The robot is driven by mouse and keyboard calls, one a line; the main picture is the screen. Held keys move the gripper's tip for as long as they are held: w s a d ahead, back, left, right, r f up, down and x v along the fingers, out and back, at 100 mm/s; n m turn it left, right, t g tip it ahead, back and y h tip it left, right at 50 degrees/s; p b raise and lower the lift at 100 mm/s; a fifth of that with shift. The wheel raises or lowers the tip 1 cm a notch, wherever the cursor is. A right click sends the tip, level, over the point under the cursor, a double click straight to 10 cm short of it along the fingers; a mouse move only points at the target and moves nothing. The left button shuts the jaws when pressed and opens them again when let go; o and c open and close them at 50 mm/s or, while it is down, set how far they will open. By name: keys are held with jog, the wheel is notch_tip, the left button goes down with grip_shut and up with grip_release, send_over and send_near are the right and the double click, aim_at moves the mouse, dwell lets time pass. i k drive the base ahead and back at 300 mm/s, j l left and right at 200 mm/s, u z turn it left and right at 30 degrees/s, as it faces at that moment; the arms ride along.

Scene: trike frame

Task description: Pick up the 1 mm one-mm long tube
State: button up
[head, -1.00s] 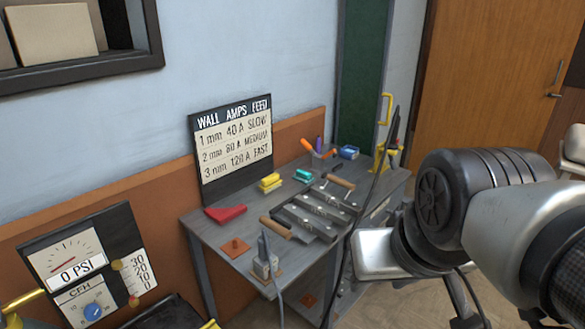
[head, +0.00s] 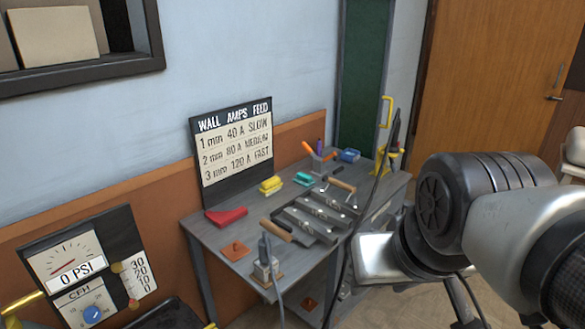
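I cannot single out the 1 mm long tube. Several grey metal pieces (head: 318,213) lie in a row on the grey workbench (head: 208,231), too small to tell apart by thickness or length. Two wooden-handled tools, one with its handle (head: 276,230) at the front and one with its handle (head: 342,185) at the back, lie beside them. My arm comes in from the right and covers the area just right of the bench. My gripper's fingertips do not show, so whether it holds anything is hidden.
A sign (head: 236,150) listing 1, 2 and 3 mm settings stands behind the bench. A red piece (head: 226,215), yellow block (head: 271,185) and corded device (head: 266,268) are on the bench. A gauge panel (head: 84,265) is at lower left. A black cable hangs at the bench's right side.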

aim_at(340, 221)
jog(key=i+l+u, duration=0.15)
jog(key=u, duration=0.25)
jog(key=i+l+u, duration=0.1)
jog(key=u, duration=0.3)
jog(key=i+l+u, duration=0.1)
jog(key=l+u, duration=0.3)
jog(key=i+l+u, duration=0.15)
jog(key=l, duration=0.4)
jog(key=l+u, duration=0.15)
jog(key=l, duration=0.4)
jog(key=i+l, duration=0.1)
jog(key=l, duration=0.75)
jog(key=i, duration=0.05)
